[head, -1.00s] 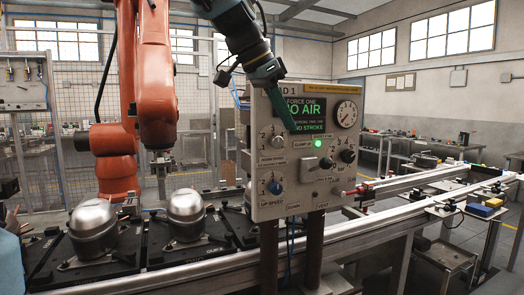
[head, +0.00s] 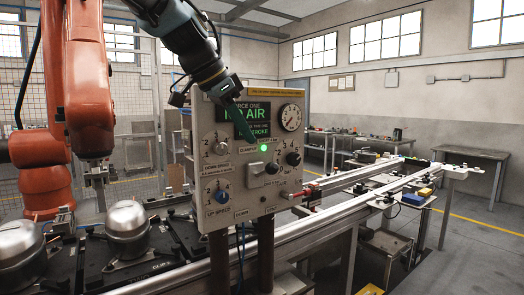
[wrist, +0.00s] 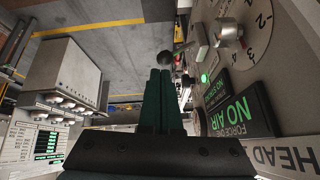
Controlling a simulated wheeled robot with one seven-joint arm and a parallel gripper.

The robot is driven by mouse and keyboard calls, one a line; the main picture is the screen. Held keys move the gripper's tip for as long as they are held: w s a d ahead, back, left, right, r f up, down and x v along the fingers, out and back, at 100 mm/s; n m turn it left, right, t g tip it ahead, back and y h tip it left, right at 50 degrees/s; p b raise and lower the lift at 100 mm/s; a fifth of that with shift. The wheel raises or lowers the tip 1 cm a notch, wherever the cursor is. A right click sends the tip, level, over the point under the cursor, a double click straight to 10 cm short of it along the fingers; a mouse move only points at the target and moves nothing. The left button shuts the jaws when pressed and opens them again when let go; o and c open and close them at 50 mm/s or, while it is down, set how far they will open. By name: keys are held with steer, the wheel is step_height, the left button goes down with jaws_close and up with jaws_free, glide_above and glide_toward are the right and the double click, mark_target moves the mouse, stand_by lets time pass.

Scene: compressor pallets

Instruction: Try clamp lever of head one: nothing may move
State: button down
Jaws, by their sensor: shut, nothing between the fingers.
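The head one control panel (head: 246,190) stands upright on posts. Its clamp lever has a pale base plate (head: 256,170) and a black ball knob (head: 272,168), below a lit green lamp (head: 264,147). In the wrist view the black ball (wrist: 166,58) stands out from the panel face, just beyond my fingertips. My gripper (head: 257,139) is shut and empty, pointing down in front of the display, above the lever. Its dark green fingers (wrist: 160,75) lie together in the wrist view. I cannot tell whether the tips touch the ball. The display (head: 245,122) reads NO AIR and NO STROKE.
A pressure gauge (head: 290,117), a blue knob (head: 221,197) and other knobs share the panel. Silver compressors (head: 127,230) sit on dark pallets at the left. An orange robot arm (head: 88,85) stands behind them. A conveyor rail (head: 330,212) runs behind the panel.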

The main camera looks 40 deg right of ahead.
mark_target(268, 166)
steer(key=p+x, duration=0.1)
steer(key=x, duration=0.2)
steer(key=p+x, duration=0.1)
steer(key=x, duration=0.3)
steer(key=shift+w+d+p, duration=0.2)
steer(key=shift+d+p, duration=0.15)
steer(key=shift+d, duration=0.15)
steer(key=shift+w+f, duration=0.1)
